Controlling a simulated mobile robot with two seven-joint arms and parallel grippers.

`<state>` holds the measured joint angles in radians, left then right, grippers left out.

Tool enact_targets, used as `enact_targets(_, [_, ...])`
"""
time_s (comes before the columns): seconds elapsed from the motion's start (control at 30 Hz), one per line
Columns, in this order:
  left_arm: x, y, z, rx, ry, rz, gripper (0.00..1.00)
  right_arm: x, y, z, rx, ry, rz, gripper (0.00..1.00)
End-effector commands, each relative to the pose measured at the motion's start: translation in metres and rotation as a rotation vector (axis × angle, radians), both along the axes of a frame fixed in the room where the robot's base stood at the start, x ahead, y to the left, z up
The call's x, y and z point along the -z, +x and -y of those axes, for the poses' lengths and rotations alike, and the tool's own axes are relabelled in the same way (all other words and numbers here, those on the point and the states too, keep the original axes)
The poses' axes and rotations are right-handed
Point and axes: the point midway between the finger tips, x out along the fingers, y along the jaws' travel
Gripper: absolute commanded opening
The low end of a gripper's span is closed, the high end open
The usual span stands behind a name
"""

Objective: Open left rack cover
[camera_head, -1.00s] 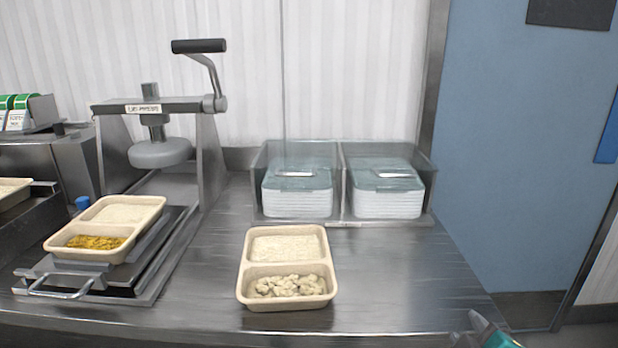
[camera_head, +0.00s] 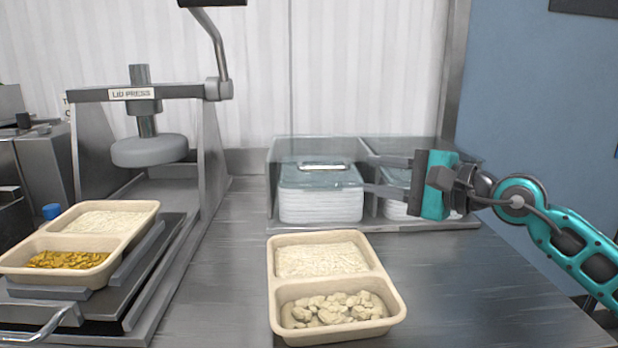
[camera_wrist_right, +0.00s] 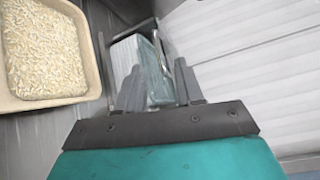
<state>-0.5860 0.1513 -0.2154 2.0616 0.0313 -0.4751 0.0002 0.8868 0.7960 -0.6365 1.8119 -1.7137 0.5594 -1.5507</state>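A clear two-bay rack stands at the back of the counter. Its left cover (camera_head: 300,180) is transparent, has a pale handle (camera_head: 322,166), and lies closed over a stack of white lids (camera_head: 320,207). The right cover is partly hidden behind my right gripper (camera_head: 375,176), which is in front of the rack with its fingers pointing left toward the left bay. The fingers are apart with nothing seen between them. In the right wrist view, the two fingers (camera_wrist_right: 158,88) are also apart, with the clear rack and white stack beyond. My left gripper is not in view.
A two-compartment tray with rice and pale pieces (camera_head: 396,290) sits on the counter in front of the rack. The counter at right front is clear.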

Motion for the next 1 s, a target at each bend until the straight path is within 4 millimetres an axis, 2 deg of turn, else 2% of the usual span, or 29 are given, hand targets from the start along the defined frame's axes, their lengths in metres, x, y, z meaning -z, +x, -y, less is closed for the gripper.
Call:
enact_targets(0.1, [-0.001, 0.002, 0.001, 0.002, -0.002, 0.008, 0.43, 0.004, 0.008, 0.011, 0.026, -0.110, 0.034, 0.37])
enact_targets(0.27, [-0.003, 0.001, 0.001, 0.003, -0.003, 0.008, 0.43, 0.005, 0.017, 0.003, 0.027, -0.121, 0.038, 0.37])
enact_targets(0.73, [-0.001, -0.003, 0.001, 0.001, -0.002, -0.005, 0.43, 0.017, 0.078, -0.062, 0.025, -0.116, 0.035, 0.37])
enact_targets(1.0, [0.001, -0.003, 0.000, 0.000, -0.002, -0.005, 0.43, 0.021, 0.095, -0.078, 0.025, -0.117, 0.035, 0.37])
